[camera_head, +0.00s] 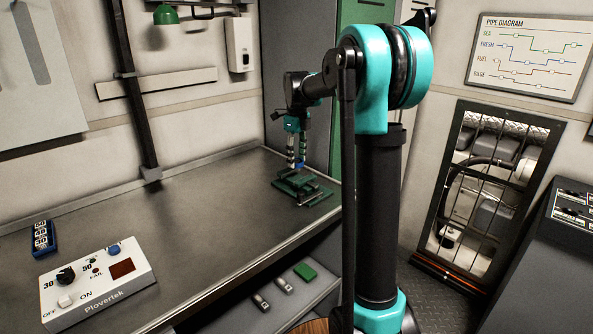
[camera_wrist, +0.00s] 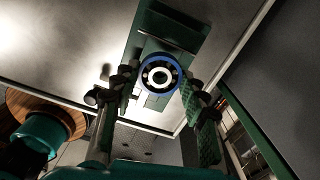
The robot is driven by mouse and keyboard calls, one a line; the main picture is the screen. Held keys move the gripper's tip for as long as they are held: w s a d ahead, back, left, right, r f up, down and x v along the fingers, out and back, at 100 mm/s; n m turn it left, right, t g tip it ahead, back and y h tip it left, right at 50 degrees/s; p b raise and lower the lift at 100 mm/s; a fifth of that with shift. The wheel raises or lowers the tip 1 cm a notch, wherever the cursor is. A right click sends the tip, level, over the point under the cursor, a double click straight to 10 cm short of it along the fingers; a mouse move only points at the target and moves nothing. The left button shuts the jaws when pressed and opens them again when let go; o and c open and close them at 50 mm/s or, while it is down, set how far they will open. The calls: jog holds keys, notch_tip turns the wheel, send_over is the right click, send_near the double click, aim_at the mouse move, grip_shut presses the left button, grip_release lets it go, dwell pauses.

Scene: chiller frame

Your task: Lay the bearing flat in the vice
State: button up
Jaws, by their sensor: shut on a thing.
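The bearing shows in the wrist view as a ring (camera_wrist: 160,61) with a blue outer rim, a dark band and a pale inner ring, its round face towards the camera. My gripper (camera_wrist: 158,84) is shut on the bearing, with a finger on either side. The green vice (camera_head: 302,188) stands on the bench towards its far right end, and it also shows behind the bearing in the wrist view (camera_wrist: 165,28). In the head view my gripper (camera_head: 295,164) points down just above the vice.
The metal bench (camera_head: 190,220) is largely clear left of the vice. A white control box (camera_head: 97,284) and a small blue block with numbers (camera_head: 42,238) sit at its near left. A shelf below holds a green block (camera_head: 305,271) and small parts.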

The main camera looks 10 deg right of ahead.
aim_at(297, 178)
jog(key=shift+f, duration=2.45)
jog(key=shift+f, duration=0.1)
jog(key=o, duration=1.2)
notch_tip(297, 178, up, 12)
jog(key=shift+r, duration=0.15)
